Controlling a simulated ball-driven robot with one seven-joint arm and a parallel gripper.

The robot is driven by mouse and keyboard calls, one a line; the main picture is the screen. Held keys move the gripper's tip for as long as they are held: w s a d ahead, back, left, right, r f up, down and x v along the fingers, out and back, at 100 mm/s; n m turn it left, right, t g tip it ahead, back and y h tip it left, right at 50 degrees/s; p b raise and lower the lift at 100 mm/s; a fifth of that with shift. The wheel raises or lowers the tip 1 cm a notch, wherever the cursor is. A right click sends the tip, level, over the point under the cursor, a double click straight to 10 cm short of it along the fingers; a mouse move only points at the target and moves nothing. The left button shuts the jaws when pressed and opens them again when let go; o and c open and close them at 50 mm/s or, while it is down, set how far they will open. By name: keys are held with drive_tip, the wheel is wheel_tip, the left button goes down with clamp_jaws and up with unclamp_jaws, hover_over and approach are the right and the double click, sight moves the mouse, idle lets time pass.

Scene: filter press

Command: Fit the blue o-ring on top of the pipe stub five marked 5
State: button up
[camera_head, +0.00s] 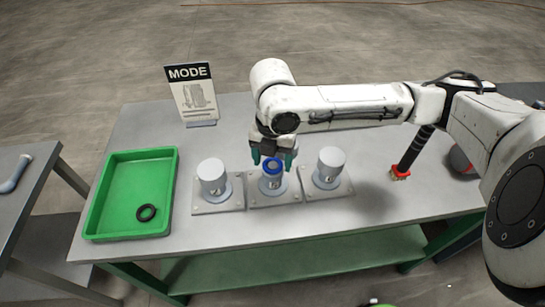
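The blue o-ring (272,164) lies at the top of the middle pipe stub (273,185), which stands upright on a square plate. The mark on that stub's front is too small to read surely. Whether the ring is fully seated cannot be told. My gripper (273,162) is just above and behind the middle stub, pointing down. Its teal fingers are apart, one on each side of the ring, and appear clear of it. Part of the ring's far side is hard to see under the gripper.
A grey stub (212,178) stands left and another stub (330,165) right, close by. A MODE sign (192,95) stands behind. A black-handled brush (414,152) is at right. The table's (300,235) front strip is clear.

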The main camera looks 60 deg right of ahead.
drive_tip(key=shift+o, duration=0.4)
drive_tip(key=shift+r, duration=0.1)
wheel_tip(320, 180, up, 12)
idle(0.3)
